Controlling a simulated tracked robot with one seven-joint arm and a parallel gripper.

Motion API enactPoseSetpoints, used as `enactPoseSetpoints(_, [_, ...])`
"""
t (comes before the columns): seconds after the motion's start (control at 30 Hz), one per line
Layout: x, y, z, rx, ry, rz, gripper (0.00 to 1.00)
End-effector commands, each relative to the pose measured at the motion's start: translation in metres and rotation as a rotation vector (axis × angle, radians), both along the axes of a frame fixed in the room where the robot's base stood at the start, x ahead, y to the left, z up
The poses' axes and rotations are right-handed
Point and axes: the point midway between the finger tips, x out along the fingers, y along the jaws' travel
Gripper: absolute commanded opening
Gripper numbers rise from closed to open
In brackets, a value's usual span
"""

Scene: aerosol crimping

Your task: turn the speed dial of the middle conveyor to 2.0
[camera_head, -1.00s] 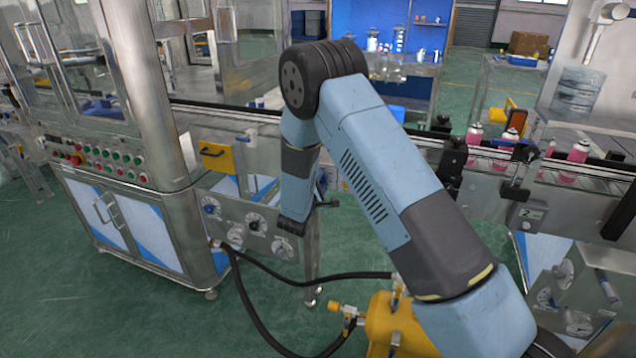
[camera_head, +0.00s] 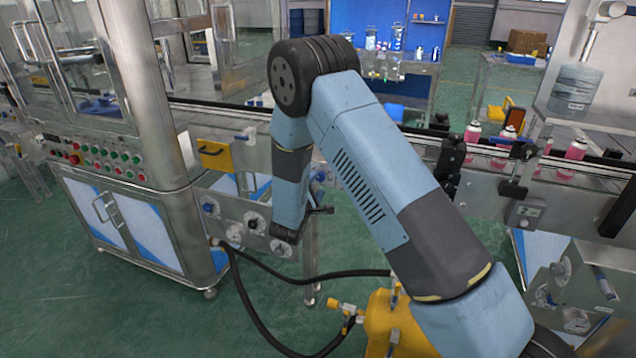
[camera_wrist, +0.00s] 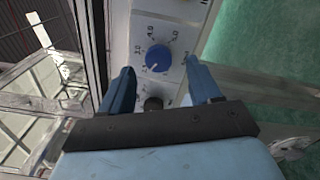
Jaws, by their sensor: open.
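In the wrist view a blue dial knob (camera_wrist: 158,57) sits on a pale panel with a printed number scale around it. Its white pointer mark seems to face the lower left of the scale; the exact value is too small to read. My gripper (camera_wrist: 160,66) is open, with one blue finger on either side below the knob. No contact with the knob shows. In the head view my forearm hangs before the grey dial panel (camera_head: 233,212) under the conveyor (camera_head: 240,112), and my fingers cannot be made out there.
A black knob (camera_wrist: 153,104) shows between my fingers, lower on the panel. A blue knob (camera_head: 209,208) and white dials stand left of my wrist. A black hose (camera_head: 330,274) loops below. Pink bottles (camera_head: 574,152) stand on the right-hand conveyor.

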Motion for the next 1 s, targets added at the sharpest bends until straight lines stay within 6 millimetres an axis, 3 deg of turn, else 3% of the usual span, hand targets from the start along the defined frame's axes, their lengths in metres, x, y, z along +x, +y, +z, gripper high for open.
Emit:
enactPoseSetpoints(0.3, [-0.059,0.023,0.0,0.0,0.001,0.003,0.63])
enactPoseSetpoints(0.5, [-0.083,0.031,-0.001,0.0,0.001,0.002,0.63])
enactPoseSetpoints(1.0, [-0.092,0.034,0.0,0.001,0.0,-0.001,0.63])
